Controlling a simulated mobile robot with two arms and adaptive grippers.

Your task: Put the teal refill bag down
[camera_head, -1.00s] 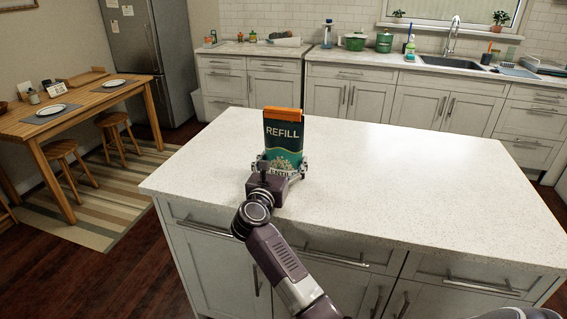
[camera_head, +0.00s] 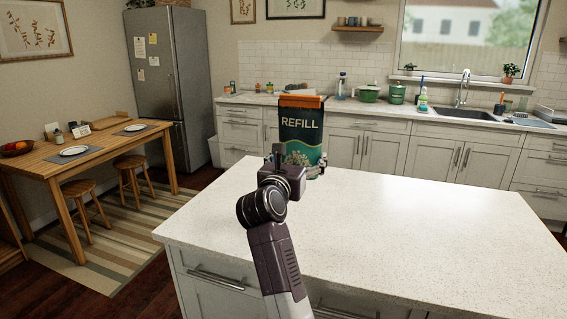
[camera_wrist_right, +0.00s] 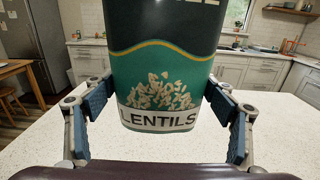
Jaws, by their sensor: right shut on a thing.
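The teal refill bag (camera_head: 301,126) is upright, dark at the top and teal lower down, with an orange clip along its top edge. It reads "REFILL" in the head view and "LENTILS" in the right wrist view (camera_wrist_right: 160,95). My right gripper (camera_head: 297,168) is shut on its lower part, with a blue-padded finger on each side (camera_wrist_right: 160,100). The bag is held above the white island countertop (camera_head: 400,215), near its far edge in the head view. My gripper and wrist partly hide its bottom there. My left gripper is out of view.
The countertop is bare to the right of the bag. Behind it, a back counter (camera_head: 350,107) holds green pots (camera_head: 370,94), bottles and a sink (camera_head: 490,117). A wooden table (camera_head: 95,150) with plates and stools stands at the left.

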